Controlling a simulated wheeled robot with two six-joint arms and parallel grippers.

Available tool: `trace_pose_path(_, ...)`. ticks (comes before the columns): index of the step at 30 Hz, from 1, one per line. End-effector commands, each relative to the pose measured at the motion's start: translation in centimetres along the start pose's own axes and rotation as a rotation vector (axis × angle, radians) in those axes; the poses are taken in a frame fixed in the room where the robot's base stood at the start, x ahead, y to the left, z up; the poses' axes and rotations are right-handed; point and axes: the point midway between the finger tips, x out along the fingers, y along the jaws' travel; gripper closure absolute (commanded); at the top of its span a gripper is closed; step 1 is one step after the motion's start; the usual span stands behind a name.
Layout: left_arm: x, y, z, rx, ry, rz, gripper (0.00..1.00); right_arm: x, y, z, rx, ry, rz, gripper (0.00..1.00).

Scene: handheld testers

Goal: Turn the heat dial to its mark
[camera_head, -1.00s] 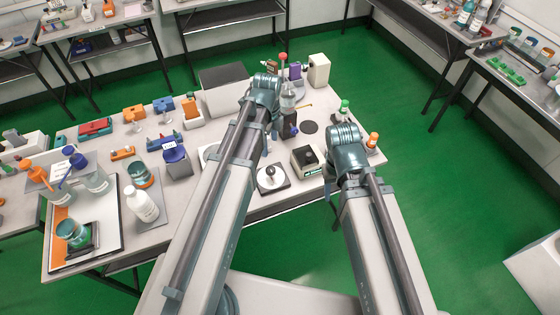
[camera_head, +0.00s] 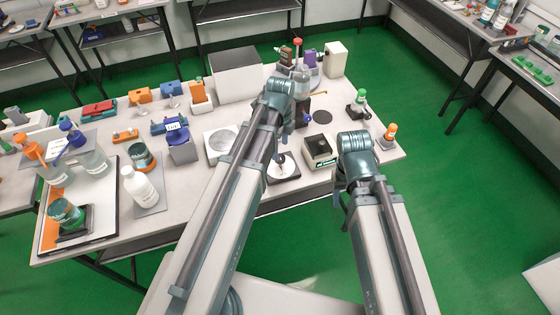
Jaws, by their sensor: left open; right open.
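My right gripper (camera_head: 341,196) is open and empty, hanging just off the table's front edge.
A square plate with a pale disc (camera_head: 222,143) is left of my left arm. Green-topped (camera_head: 359,101) and orange-topped (camera_head: 390,132) pieces stand right. A large grey box (camera_head: 236,75) is behind.

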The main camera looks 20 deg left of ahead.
Motion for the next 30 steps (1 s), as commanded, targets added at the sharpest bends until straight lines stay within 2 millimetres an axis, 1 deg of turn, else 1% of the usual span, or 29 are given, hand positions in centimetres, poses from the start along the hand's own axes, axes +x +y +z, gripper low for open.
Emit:
trace_pose_path(1,1.5,0.0,0.0,0.0,0.0,0.0,0.24,1.4,-0.1,-0.1,0.0,0.0,0.0,0.5)
trace_pose_path(6,3.6,0.0,0.0,0.0,0.0,0.0,0.24,3.6,-0.3,-0.2,0.0,0.0,0.0,0.5)
trace_pose_path(9,4.4,0.0,0.0,0.0,0.0,0.0,0.24,4.4,-0.4,-0.3,0.0,0.0,0.0,0.5)
trace_pose_path(13,4.7,0.0,0.0,0.0,0.0,0.0,0.24,4.7,-0.5,-0.3,0.0,0.0,0.0,0.5)
trace_pose_path(20,4.6,0.0,0.0,0.0,0.0,0.0,0.24,4.6,-0.4,-0.3,0.0,0.0,0.0,0.5)
trace_pose_path(21,4.6,0.0,0.0,0.0,0.0,0.0,0.25,4.6,-0.4,-0.3,0.0,0.0,0.0,0.5)
trace_pose_path(23,4.6,0.0,0.0,0.0,0.0,0.0,0.36,4.6,-0.4,-0.3,0.0,0.0,0.0,0.5)
trace_pose_path(24,4.6,0.0,0.0,0.0,0.0,0.0,0.43,4.6,-0.4,-0.3,0.0,0.0,0.0,0.5)
trace_pose_path(29,4.6,0.0,0.0,0.0,0.0,0.0,0.72,4.6,-0.4,-0.3,0.0,0.0,0.0,0.5)
trace_pose_path(30,4.6,0.0,0.0,0.0,0.0,0.0,0.79,4.6,-0.4,-0.3,0.0,0.0,0.0,0.5)
